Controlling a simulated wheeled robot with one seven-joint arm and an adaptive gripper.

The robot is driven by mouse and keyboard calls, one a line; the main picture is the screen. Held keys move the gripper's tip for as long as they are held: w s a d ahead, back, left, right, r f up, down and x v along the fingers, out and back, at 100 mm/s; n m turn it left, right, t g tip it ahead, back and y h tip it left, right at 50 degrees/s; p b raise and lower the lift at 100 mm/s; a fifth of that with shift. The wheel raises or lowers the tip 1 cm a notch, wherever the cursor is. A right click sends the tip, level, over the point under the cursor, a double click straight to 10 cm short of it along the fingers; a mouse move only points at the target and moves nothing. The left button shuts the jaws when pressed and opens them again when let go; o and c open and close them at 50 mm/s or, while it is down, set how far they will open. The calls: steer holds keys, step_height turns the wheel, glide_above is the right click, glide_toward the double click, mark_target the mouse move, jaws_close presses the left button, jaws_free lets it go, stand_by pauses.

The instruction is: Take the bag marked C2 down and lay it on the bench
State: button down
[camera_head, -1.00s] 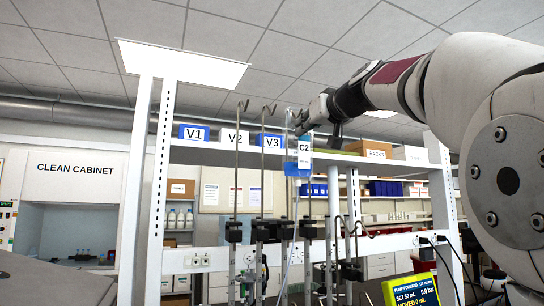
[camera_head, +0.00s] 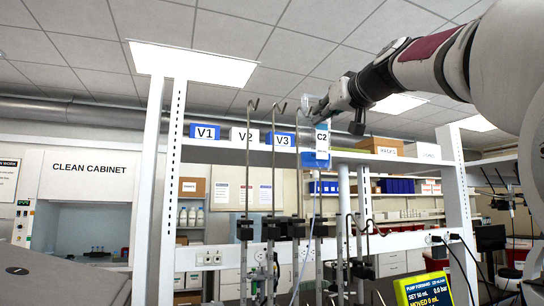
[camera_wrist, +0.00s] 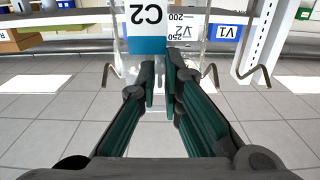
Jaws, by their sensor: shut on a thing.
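The bag marked C2 (camera_head: 316,158) is clear with a blue-and-white label and hangs upright, with a thin tube running down from it. My gripper (camera_head: 318,106) is shut on the top end of the bag. In the wrist view the C2 bag (camera_wrist: 148,30) shows upside down, just beyond the closed fingertips of my gripper (camera_wrist: 163,78). Metal hooks (camera_head: 251,104) stand on tall poles left of the bag, and in the wrist view a hook (camera_wrist: 209,76) shows on each side of my fingers. I cannot tell whether the bag's top still touches a hook.
Blue and white bins V1 (camera_head: 204,132), V2 (camera_head: 244,136) and V3 (camera_head: 282,140) sit on the white rack shelf behind. The clean cabinet (camera_head: 86,215) is at left. The bench top is not clearly seen.

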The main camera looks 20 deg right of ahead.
steer(key=shift+s, duration=0.15)
steer(key=shift+s+r+b, duration=0.1)
steer(key=shift+s+b, duration=0.45)
steer(key=shift+s, duration=2.3)
